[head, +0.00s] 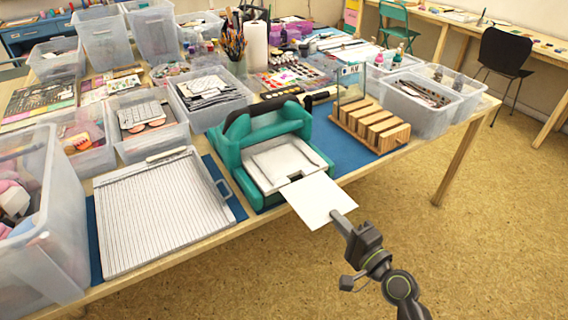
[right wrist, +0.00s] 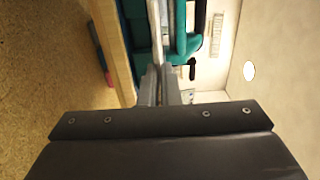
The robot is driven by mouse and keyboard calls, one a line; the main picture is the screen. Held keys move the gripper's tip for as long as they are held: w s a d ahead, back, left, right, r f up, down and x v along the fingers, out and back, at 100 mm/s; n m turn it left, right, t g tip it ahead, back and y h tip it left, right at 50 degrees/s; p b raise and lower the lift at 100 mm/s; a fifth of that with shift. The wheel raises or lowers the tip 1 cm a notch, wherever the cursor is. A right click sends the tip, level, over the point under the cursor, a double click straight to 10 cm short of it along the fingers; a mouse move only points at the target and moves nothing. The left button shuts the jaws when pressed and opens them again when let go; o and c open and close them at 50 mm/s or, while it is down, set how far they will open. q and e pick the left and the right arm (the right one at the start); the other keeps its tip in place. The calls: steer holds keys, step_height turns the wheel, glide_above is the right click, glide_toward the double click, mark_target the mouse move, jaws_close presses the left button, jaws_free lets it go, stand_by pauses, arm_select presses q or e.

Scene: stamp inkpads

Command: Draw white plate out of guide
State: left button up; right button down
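A white plate (head: 316,199) sticks out of the front of the teal machine (head: 268,142) past the table's front edge. The plate's inner end lies at the pale guide (head: 281,162) on the machine. My right gripper (head: 340,217) is at the plate's outer front corner, shut on its edge. In the right wrist view the fingers (right wrist: 159,86) pinch the plate, seen edge-on as a thin pale strip, with the teal machine beyond. My left gripper is not in view.
A ribbed white scoring board (head: 160,212) lies left of the machine. A wooden block rack (head: 370,125) stands to its right. Clear bins (head: 50,215) crowd the table. The floor (head: 470,240) in front of the table is free.

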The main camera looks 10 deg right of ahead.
steer(key=shift+s, duration=0.15)
steer(key=shift+r, duration=0.1)
step_height(320, 180, up, 4)
steer(key=p, duration=0.4)
stand_by(0.3)
